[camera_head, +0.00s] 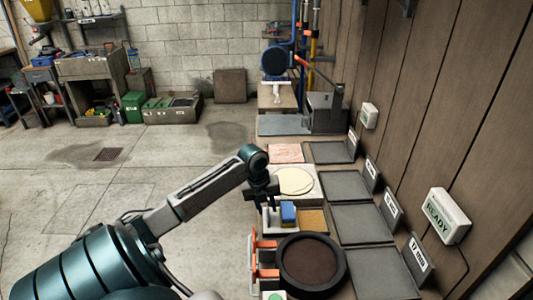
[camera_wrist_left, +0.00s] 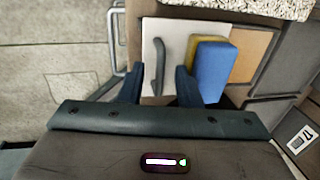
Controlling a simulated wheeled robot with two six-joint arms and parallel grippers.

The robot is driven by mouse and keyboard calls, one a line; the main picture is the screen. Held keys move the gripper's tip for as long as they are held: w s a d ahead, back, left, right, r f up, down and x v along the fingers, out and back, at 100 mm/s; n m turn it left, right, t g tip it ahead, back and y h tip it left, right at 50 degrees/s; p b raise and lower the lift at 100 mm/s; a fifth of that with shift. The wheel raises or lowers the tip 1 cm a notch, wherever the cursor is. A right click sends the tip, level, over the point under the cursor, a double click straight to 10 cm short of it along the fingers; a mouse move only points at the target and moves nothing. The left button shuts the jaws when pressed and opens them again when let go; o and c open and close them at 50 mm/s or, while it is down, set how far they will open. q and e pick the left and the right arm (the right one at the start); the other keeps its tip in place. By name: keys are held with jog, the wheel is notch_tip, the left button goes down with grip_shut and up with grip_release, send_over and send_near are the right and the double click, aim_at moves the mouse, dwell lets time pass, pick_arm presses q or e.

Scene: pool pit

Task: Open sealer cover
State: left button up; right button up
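A white flat plate (camera_wrist_left: 152,52) with a curved grey handle (camera_wrist_left: 161,66) lies below my left gripper in the left wrist view. It also shows partly in the head view (camera_head: 270,222), behind the gripper. My left gripper (camera_wrist_left: 158,84) is open, with the handle between its two fingers and a gap on both sides. In the head view the gripper (camera_head: 264,202) points down over the bench. I cannot tell for sure which part is the sealer cover. My right gripper is not in view.
A blue and yellow sponge (camera_wrist_left: 211,68) lies close beside the right finger. A round dark pan (camera_head: 312,262) with orange brackets stands in front. Grey trays (camera_head: 361,222) line the wall side, and a dark box (camera_head: 326,115) stands farther back.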

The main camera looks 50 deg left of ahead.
pick_arm(q)
jog(key=shift+r, duration=0.1)
notch_tip(320, 180, up, 10)
jog(key=s+a+b, duration=0.1)
jog(key=shift+s+a+r, duration=0.2)
jog(key=shift+s, duration=0.1)
dwell(0.4)
jog(key=shift+f, duration=0.1)
